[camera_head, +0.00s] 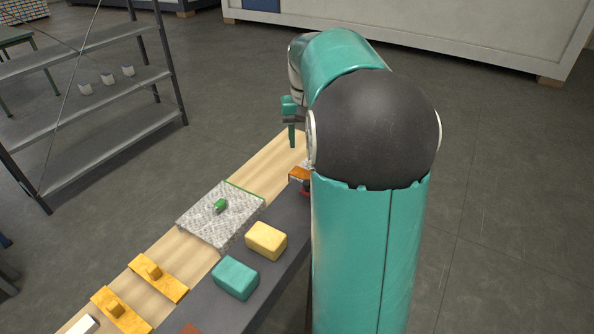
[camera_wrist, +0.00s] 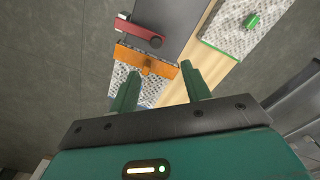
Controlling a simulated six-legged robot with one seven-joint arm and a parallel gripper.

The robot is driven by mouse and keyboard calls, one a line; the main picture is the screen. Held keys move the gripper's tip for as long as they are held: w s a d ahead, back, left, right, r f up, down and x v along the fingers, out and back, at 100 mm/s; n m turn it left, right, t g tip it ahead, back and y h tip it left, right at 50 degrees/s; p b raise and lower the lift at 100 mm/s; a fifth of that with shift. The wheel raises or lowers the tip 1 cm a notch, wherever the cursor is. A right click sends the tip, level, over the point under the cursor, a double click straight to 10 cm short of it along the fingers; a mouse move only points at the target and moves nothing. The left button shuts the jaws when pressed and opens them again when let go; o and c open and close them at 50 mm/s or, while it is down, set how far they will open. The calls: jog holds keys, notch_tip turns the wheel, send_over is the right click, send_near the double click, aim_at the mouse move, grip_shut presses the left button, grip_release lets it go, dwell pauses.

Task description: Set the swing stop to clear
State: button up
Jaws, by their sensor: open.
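The swing stop seems to be the red bar (camera_wrist: 139,30) with a dark round end, lying on the dark strip in the wrist view. It lies just beyond an orange plate (camera_wrist: 136,59) with a small orange knob, its dark end close to the plate's edge. In the head view only a bit of red (camera_head: 305,191) shows beside the orange piece (camera_head: 299,174); my arm hides the rest. My gripper (camera_wrist: 160,88) is open and empty, its green fingers pointing toward the orange plate. In the head view one finger (camera_head: 291,135) shows above the far end of the bench.
A speckled panel (camera_head: 230,232) with a green knob lies on the wooden board (camera_head: 180,243). A yellow block (camera_head: 266,240) and a teal block (camera_head: 235,277) sit on the dark strip. Two yellow knobbed plates (camera_head: 158,277) lie nearer. A metal shelf (camera_head: 95,100) stands left.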

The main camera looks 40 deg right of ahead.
jog(key=f, duration=0.9)
jog(key=d+f, duration=0.1)
jog(key=f, duration=0.4)
jog(key=shift+f, duration=0.2)
grip_shut()
